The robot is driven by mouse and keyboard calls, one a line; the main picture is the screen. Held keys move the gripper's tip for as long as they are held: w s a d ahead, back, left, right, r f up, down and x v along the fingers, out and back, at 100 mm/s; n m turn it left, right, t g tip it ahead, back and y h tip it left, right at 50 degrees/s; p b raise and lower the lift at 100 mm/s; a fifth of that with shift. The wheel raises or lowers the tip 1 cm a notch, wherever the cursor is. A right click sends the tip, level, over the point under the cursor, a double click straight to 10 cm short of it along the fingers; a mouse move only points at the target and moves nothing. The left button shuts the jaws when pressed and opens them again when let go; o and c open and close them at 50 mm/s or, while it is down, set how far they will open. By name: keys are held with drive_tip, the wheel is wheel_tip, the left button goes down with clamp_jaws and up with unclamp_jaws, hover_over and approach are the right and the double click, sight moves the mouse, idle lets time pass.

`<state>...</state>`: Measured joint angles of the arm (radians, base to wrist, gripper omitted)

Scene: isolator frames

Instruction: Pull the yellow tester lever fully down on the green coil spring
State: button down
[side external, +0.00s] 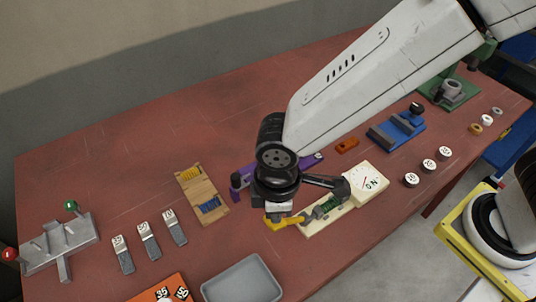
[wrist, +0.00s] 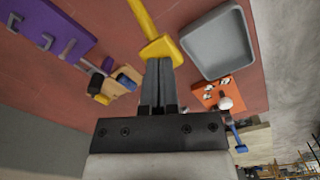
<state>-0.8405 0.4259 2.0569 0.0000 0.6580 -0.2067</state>
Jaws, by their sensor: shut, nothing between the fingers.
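The tester has a cream base with a round dial (side external: 366,182). A green coil spring (side external: 326,207) sits on the base, partly covered by my arm. The yellow lever (side external: 280,223) sticks out at the tester's left end. In the wrist view the yellow lever (wrist: 145,20) runs up from a wide yellow block. My gripper (wrist: 158,62) is shut and empty, its fingertips overlapping that block's edge. Whether they touch it or hover over it I cannot tell. In the side view the gripper (side external: 279,211) is directly above the lever, its fingertips mostly hidden.
A grey tray (side external: 243,284) and an orange block (side external: 163,289) lie near the front edge. A wooden spring holder (side external: 186,180) and a purple rack (side external: 241,180) stand left of and behind my gripper. White weights (side external: 411,180) and a blue fixture (side external: 397,132) are to the right.

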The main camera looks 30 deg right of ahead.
drive_tip(key=shift+a+f, duration=0.6)
drive_tip(key=shift+f, duration=0.2)
idle(0.4)
